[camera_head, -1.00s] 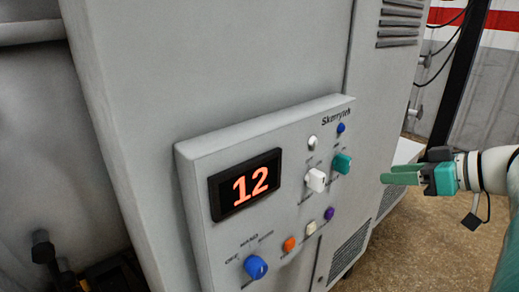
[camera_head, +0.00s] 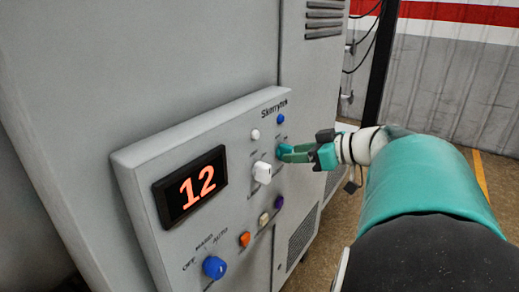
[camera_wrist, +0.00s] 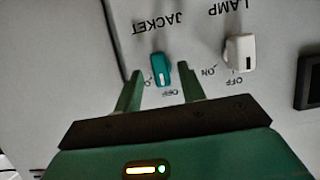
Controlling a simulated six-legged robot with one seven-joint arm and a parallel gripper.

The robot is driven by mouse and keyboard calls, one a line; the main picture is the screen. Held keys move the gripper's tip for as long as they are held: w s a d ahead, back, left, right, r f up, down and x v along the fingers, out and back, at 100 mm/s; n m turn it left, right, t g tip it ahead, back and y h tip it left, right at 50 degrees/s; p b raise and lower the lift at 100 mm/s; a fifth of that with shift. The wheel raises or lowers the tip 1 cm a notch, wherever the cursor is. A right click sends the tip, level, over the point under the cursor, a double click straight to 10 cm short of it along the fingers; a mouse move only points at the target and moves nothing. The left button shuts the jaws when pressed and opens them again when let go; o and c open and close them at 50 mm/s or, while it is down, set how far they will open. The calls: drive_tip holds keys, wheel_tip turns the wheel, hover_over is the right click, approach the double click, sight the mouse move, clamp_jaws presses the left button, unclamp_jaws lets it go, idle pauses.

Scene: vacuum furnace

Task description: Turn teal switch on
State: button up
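The teal switch (camera_wrist: 161,72) is a small knob on the grey control panel, beside the upside-down JACKET label in the wrist view. Its handle stands nearly upright in that view, with an OFF mark just below it. My gripper (camera_wrist: 161,76) is open, with one finger on each side of the switch and a visible gap to both. In the head view my gripper (camera_head: 296,153) is at the panel's right side and largely hides the switch. I cannot tell how deep the fingers reach around it.
A white LAMP switch (camera_wrist: 239,52) sits close to the right finger in the wrist view. The panel also carries a display (camera_head: 190,186) reading 12, a blue knob (camera_head: 214,267), and orange (camera_head: 244,239) and purple (camera_head: 278,202) buttons. Open floor lies right of the cabinet.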

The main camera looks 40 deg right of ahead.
drive_tip(key=shift+x, duration=1.05)
clamp_jaws()
drive_tip(key=m+y, duration=0.2)
drive_tip(key=m, duration=0.2)
drive_tip(key=shift+g+y, duration=0.3)
drive_tip(key=shift+g, duration=0.1)
drive_tip(key=m+y, duration=0.2)
drive_tip(key=m, duration=0.2)
drive_tip(key=shift+w+d+y, duration=0.1)
drive_tip(key=shift+d+y, duration=0.05)
drive_tip(key=shift+y, duration=0.25)
drive_tip(key=shift+m, duration=0.3)
